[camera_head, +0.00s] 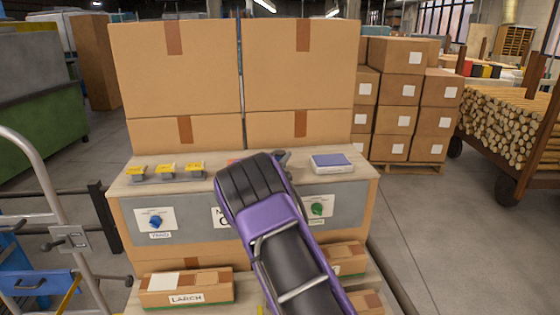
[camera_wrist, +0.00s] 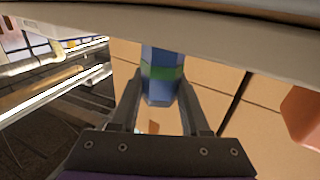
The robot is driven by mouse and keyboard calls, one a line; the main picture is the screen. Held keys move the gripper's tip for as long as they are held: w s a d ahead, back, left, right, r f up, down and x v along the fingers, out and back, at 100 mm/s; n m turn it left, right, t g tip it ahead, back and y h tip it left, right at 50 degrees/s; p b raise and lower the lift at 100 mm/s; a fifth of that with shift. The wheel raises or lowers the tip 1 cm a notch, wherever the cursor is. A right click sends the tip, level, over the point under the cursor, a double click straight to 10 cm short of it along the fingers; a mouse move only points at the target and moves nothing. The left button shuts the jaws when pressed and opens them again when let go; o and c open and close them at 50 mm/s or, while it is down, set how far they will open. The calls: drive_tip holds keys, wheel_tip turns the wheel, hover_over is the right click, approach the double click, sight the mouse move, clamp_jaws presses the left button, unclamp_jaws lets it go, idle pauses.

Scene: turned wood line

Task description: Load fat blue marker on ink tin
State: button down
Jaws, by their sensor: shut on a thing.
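In the wrist view, a fat blue marker (camera_wrist: 162,60) with a green band stands between the two fingers of my gripper (camera_wrist: 161,86). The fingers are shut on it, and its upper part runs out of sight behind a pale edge. In the head view my purple arm covers most of the gripper and the marker. The ink tin (camera_head: 332,168), a flat pale tin with a blue-violet top, lies on the right part of the bench top, just right of my arm's end. Nothing is seen on its top.
The wooden bench top (camera_head: 365,172) carries several yellow-topped blocks (camera_head: 166,171) on grey bases at the left. Large cardboard boxes (camera_head: 175,65) stand behind. A box labelled LARCH (camera_head: 187,289) lies low in front.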

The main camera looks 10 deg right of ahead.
sight(281, 152)
wheel_tip(281, 152, up, 9)
drive_tip(key=shift+d+r+p, duration=0.1)
drive_tip(key=shift+p, duration=0.5)
drive_tip(key=w+d+r+n+t+p, duration=0.15)
drive_tip(key=d+n, duration=0.25)
drive_tip(key=d, duration=1.2)
drive_tip(key=shift+t, duration=0.25)
drive_tip(key=shift+s+a+f+b, duration=0.1)
drive_tip(key=shift+s+f+b, duration=0.1)
drive_tip(key=shift+f, duration=1.4)
drive_tip(key=shift+s+f+b, duration=0.1)
drive_tip(key=shift+f+b, duration=0.1)
drive_tip(key=shift+f, duration=1.35)
drive_tip(key=shift+f+h+b, duration=0.3)
drive_tip(key=shift+f+b, duration=0.4)
drive_tip(key=shift+r, duration=0.15)
wheel_tip(281, 152, up, 7)
drive_tip(key=shift+p, duration=0.35)
